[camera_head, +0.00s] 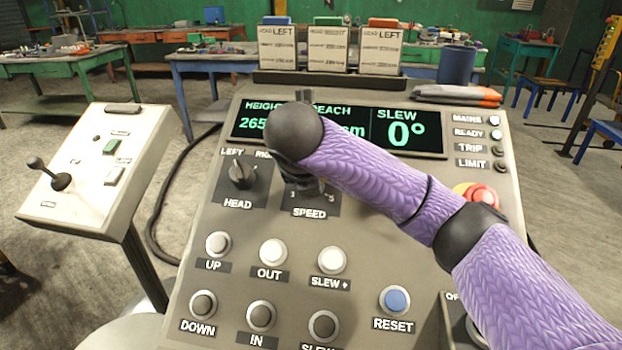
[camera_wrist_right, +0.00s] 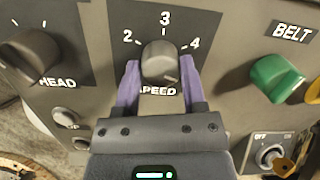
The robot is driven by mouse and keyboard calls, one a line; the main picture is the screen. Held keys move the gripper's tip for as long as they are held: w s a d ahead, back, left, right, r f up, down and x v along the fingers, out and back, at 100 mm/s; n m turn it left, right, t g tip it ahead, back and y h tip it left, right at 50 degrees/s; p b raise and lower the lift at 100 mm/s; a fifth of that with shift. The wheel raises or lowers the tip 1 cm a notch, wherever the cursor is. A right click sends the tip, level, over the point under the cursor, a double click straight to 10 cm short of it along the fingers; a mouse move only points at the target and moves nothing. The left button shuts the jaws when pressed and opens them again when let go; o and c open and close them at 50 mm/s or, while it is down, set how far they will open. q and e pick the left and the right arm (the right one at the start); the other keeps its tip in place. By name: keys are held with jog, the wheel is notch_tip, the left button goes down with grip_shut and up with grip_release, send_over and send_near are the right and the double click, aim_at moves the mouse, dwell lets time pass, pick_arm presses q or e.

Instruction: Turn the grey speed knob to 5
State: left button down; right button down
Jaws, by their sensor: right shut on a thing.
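The grey speed knob (camera_wrist_right: 160,64) sits on the dark SPEED plate in the right wrist view, with 2, 3 and 4 showing around its top. Its pointer mark is too small to read surely. My right gripper (camera_wrist_right: 159,72) is shut on the knob, with one purple finger on each side. The fingers cover the lower parts of the scale. In the head view my right arm hides the knob; only part of the SPEED plate (camera_head: 312,212) shows, with a 5 at its right. My left gripper is in neither view.
The HEAD knob (camera_head: 242,173) is left of the SPEED plate. The green BELT knob (camera_wrist_right: 276,78) is to its right. Push buttons, including the blue RESET (camera_head: 395,299), lie below. The red stop button (camera_head: 483,195) is partly behind my arm. The display (camera_head: 407,133) reads SLEW 0°.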

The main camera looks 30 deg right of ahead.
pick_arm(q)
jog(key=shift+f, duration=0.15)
pick_arm(e)
jog(key=shift+m, duration=0.6)
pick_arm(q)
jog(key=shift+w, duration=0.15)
pick_arm(e)
jog(key=shift+c, duration=0.8)
grip_release()
pick_arm(q)
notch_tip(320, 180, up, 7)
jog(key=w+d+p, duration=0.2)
jog(key=p, duration=0.4)
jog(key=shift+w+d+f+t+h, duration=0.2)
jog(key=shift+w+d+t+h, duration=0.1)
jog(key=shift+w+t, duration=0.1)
pick_arm(e)
jog(key=v, duration=1)
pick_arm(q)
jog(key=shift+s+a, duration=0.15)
pick_arm(e)
jog(key=shift+w, duration=0.2)
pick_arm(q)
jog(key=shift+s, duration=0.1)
